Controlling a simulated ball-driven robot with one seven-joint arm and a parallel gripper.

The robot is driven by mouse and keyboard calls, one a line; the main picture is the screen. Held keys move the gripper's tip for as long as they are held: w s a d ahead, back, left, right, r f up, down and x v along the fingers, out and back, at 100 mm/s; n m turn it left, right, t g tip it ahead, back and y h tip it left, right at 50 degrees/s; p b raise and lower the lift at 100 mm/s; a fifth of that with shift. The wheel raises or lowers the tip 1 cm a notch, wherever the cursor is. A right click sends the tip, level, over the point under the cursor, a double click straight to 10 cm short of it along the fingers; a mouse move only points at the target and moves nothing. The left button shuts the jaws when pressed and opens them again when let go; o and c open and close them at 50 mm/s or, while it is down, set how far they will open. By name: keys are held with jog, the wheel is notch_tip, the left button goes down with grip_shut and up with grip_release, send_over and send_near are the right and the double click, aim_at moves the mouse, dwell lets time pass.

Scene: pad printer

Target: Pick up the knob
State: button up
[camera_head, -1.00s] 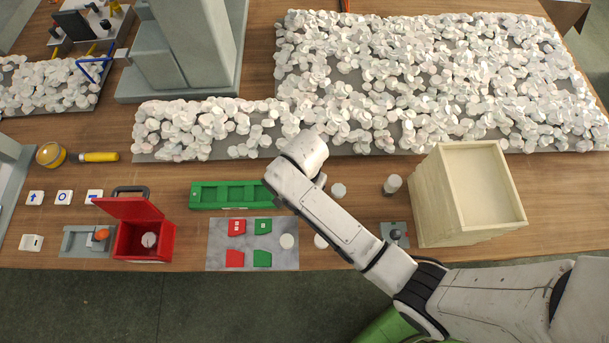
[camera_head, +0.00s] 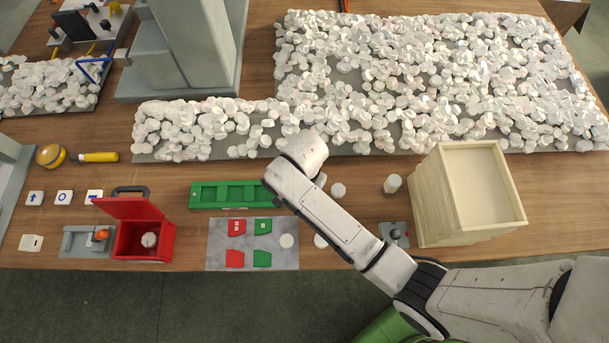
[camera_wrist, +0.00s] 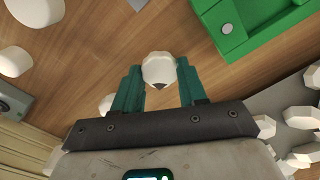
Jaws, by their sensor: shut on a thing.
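A white faceted knob (camera_wrist: 158,68) sits between the teal fingertips of my gripper (camera_wrist: 158,80) in the wrist view. The fingers are shut on its sides. Wooden tabletop shows around it, and I cannot tell whether the knob touches the table. In the head view my arm covers the gripper and the held knob. Other white knobs lie nearby on the table, one right of my wrist (camera_head: 338,190) and one close to the wooden box (camera_head: 392,184).
A green tray (camera_head: 228,196) lies left of my wrist. A grey mat (camera_head: 218,250) holds red and green pieces. An open red box (camera_head: 163,243) stands further left. A tall wooden box (camera_head: 435,205) stands right. Many white pieces cover grey boards (camera_head: 144,156) behind.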

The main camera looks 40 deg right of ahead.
jog(key=shift+r, duration=0.1)
jog(key=shift+r, duration=0.5)
jog(key=s+d+r, duration=0.2)
jog(key=s+r, duration=1)
jog(key=s, duration=0.1)
jog(key=shift+s, duration=0.4)
jog(key=shift+d+f, duration=0.1)
